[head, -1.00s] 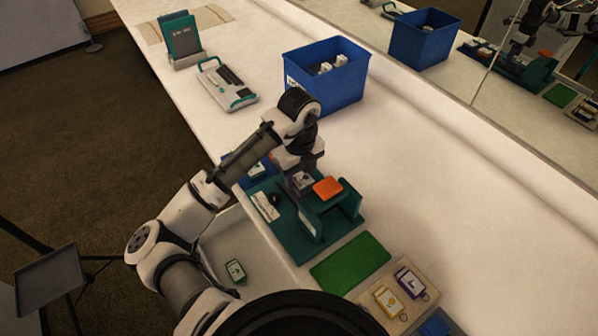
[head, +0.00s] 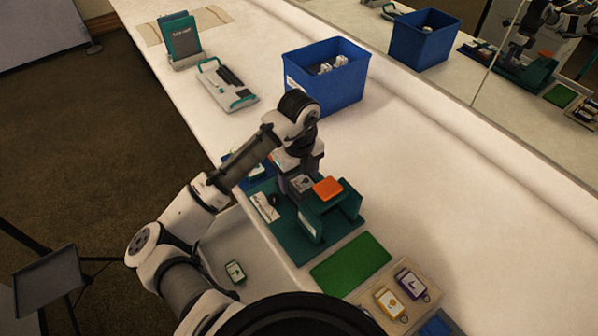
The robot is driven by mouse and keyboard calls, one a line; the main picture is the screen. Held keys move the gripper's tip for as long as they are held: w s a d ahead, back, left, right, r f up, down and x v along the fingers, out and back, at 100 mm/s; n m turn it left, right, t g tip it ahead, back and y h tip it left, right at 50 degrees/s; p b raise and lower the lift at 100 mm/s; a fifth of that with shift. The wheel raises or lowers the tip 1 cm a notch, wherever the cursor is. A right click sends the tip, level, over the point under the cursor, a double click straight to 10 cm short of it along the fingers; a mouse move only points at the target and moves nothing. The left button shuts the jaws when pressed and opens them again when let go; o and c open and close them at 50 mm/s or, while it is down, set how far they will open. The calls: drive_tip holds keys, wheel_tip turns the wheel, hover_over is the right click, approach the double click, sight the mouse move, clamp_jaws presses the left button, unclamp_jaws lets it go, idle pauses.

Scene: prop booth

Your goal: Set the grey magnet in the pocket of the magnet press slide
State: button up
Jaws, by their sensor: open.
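The magnet press (head: 335,228) is a dark teal fixture with an orange pad (head: 327,189) on top, standing near the counter's front edge. A pale label plate (head: 266,206) lies on its left part. My gripper (head: 290,199) points down at the left side of the press, low over its base. Its fingertips are small and mostly hidden by the wrist and the press. I cannot make out the grey magnet or the slide's pocket, and I cannot see whether anything is between the fingers.
A green mat (head: 350,263) lies in front of the press. A tan tray (head: 405,291) with tagged keychains is at its right. A blue bin (head: 325,77) with white items stands behind my arm. A white drawer (head: 262,262) holds a green-edged tag. The right counter is clear.

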wheel_tip(320, 180, up, 14)
drive_tip(key=b, duration=0.1)
idle(0.4)
drive_tip(key=shift+f, duration=0.15)
